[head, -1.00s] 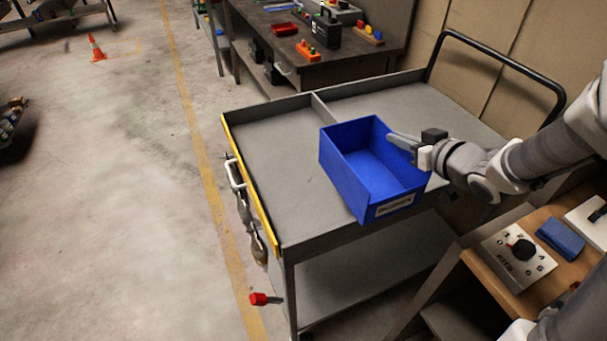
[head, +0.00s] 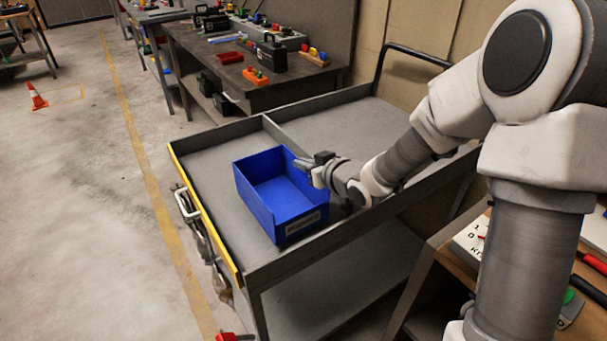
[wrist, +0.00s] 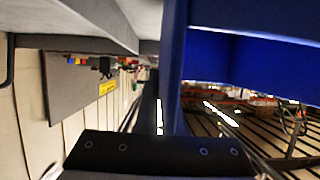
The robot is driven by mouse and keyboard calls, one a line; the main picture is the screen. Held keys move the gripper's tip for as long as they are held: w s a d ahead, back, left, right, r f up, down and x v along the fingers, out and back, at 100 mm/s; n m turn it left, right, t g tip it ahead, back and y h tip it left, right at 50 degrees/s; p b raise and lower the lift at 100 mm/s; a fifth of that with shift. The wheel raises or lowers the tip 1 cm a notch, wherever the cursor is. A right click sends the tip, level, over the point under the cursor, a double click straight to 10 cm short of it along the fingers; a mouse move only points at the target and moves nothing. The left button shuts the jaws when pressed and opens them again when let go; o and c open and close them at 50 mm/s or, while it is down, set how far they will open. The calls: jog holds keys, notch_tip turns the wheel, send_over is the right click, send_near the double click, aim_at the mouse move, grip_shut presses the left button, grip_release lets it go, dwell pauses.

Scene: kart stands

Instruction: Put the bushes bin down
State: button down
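The blue open-topped bin (head: 293,222) has a pale label on its front face; the lettering is too blurred to read. It is over the front part of the grey cart's top tray (head: 215,166), close to the front rim. I cannot tell whether its base touches the tray. My gripper (head: 304,166) is at the bin's right wall, shut on its upper edge. In the wrist view the blue bin (wrist: 255,62) fills the upper right, its wall running down to the gripper. The bin looks empty.
A divider (head: 272,130) crosses the cart tray, with bare tray behind it. A black push handle (head: 415,55) rises at the back. A workbench (head: 235,75) with tools stands beyond. A wooden-topped bench (head: 440,255) is at the right. An orange cone (head: 37,97) stands on the floor.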

notch_tip(320, 180, down, 2)
jog(key=shift+f, duration=0.1)
jog(key=c, duration=1.5)
grip_release()
jog(key=shift+b, duration=0.3)
jog(key=o, duration=0.5)
jog(key=shift+c, duration=0.2)
